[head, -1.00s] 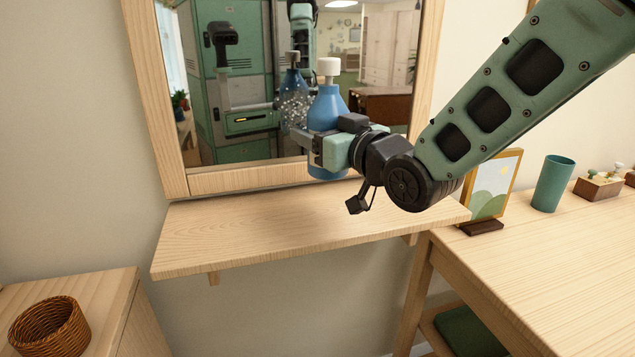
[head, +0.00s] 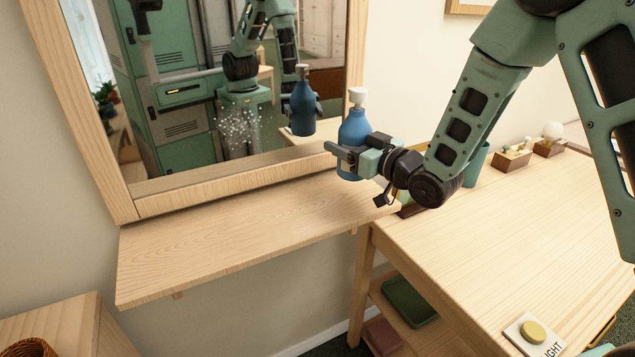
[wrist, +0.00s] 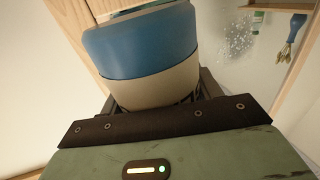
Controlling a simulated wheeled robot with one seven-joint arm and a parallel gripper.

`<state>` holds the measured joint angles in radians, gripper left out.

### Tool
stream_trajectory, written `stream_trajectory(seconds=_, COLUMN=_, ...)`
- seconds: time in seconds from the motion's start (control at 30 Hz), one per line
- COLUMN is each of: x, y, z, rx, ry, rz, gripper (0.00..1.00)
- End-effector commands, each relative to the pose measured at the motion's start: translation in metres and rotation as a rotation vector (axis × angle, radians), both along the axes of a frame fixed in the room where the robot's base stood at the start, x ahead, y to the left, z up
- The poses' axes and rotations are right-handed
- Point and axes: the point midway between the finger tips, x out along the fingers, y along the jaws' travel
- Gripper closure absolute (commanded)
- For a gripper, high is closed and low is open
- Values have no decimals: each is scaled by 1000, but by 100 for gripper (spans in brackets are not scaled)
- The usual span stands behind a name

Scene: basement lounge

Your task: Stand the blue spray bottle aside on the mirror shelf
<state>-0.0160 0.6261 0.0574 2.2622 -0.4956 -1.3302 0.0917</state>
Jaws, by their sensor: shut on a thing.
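The blue spray bottle (head: 353,128) has a white top and is upright in my gripper (head: 349,155) in the head view. The jaws are shut around its body. It is at the right end of the mirror shelf (head: 215,240), beside the mirror's right frame. I cannot tell whether its base touches the shelf. The wrist view shows the bottle's blue body (wrist: 140,45) close up between the jaws. The shelf is a light wooden board, bare over its left and middle parts.
The mirror (head: 190,165) above the shelf has a patch of white speckles and reflects my arm and the bottle. A wooden table (head: 460,250) adjoins on the right, with a green cup (head: 477,165) behind my arm. A lower cabinet (head: 60,330) stands at left.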

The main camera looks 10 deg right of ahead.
Motion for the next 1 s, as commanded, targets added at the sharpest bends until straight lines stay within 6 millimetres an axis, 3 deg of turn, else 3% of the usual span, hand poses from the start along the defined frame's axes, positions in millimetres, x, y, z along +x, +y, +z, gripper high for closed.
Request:
stream_trajectory(seconds=0.6, x=1, y=0, z=-64, rx=0, ry=-4, rz=0, gripper=81)
stream_trajectory(seconds=1.0, x=1, y=0, z=-70, rx=0, ry=-6, rz=-1, gripper=81)
